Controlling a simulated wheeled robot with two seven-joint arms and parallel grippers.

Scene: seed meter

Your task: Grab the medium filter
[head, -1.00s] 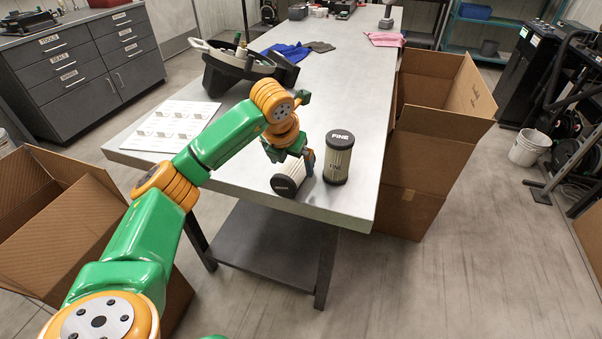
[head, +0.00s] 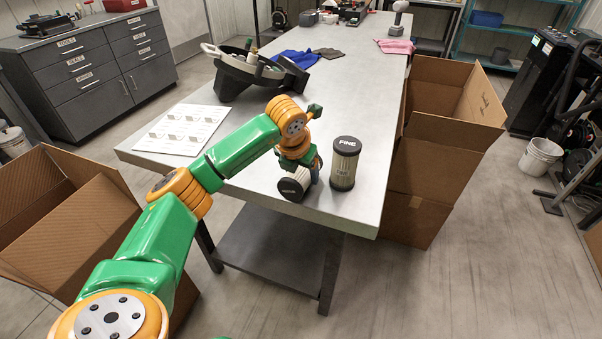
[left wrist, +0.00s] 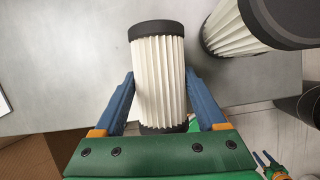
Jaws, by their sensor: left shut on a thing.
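A white pleated filter with black end caps (left wrist: 158,80) lies on its side between the fingers of my left gripper (left wrist: 160,100) in the left wrist view. In the head view this lying filter (head: 294,184) is near the front edge of the table, its dark labelled cap facing the camera; its label is too small to read. My left gripper (head: 306,172) is shut on it from above and partly hides it. A filter marked FINE (head: 344,165) stands upright just to its right, apart from it.
Open cardboard boxes stand right (head: 440,140) and left (head: 60,215) of the table.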

